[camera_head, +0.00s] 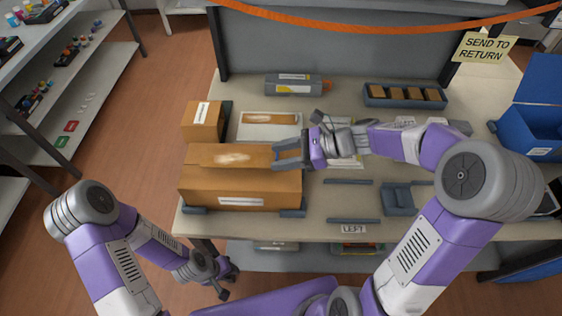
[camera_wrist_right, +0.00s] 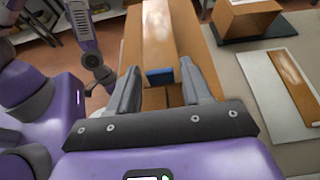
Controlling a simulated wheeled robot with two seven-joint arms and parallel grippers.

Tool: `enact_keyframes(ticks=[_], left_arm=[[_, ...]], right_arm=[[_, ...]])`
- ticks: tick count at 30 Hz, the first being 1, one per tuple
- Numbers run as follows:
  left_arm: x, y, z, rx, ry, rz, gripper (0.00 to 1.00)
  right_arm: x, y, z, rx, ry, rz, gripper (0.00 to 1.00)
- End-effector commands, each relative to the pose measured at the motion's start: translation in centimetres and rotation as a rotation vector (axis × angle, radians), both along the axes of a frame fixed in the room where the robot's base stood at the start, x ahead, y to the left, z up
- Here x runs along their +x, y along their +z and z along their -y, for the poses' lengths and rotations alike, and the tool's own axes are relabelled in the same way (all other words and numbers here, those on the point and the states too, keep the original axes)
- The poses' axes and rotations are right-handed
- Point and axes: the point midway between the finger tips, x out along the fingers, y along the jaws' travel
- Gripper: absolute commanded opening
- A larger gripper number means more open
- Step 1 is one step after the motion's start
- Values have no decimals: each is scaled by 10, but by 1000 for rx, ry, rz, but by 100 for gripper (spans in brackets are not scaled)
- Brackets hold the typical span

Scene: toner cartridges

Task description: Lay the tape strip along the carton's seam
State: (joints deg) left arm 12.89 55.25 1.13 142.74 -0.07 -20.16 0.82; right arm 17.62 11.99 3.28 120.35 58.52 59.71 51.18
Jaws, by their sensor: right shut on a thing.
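The brown carton (camera_head: 240,188) stands at the table's front left, with a white label on its front. A brown tape strip (camera_head: 215,155) with a pale shiny patch stretches lengthwise over the carton's top; I cannot tell whether it touches. My right gripper (camera_head: 280,153) is shut on the strip's right end. In the right wrist view, a blue tab (camera_wrist_right: 160,76) at the strip's near end sits between the fingers, and the strip (camera_wrist_right: 160,35) runs away from them.
A second brown strip lies on a white sheet (camera_head: 245,133) behind the carton. A smaller box (camera_head: 203,120) stands behind left. A grey cartridge (camera_head: 292,85), a tray of brown blocks (camera_head: 405,103) and a blue bin (camera_head: 530,115) are further back and right. Low rails (camera_head: 350,182) lie right.

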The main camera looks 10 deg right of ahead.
Motion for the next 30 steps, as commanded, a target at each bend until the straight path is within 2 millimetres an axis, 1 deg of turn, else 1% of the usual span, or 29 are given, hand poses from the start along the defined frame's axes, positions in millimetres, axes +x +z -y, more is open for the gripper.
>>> enact_keyframes(ticks=[1, 4, 13, 18, 19, 23, 24, 30], left_arm=[[0, -7, 0, 0, 0, 0, 30], [0, -10, 0, 0, 0, 0, 30], [0, -10, 0, 0, 0, 1, 30], [0, -12, 0, 0, 0, 1, 30], [0, -12, 0, 0, 0, 1, 30], [0, -12, 0, 0, 0, 1, 30], [0, -12, 0, 0, 0, 1, 30], [0, -12, 0, 0, 0, 1, 30]], right_arm=[[0, -13, 0, 1, -2, -4, 22], [0, -23, 0, -1, -2, -2, 22], [0, -24, 0, -1, -1, 0, 22], [0, -29, 0, 0, 0, 0, 22], [0, -29, 0, 0, -1, 0, 51], [0, -28, 0, -1, -1, 0, 71], [0, -28, 0, -1, -1, 0, 75], [0, -28, 0, -1, -1, 0, 75]])
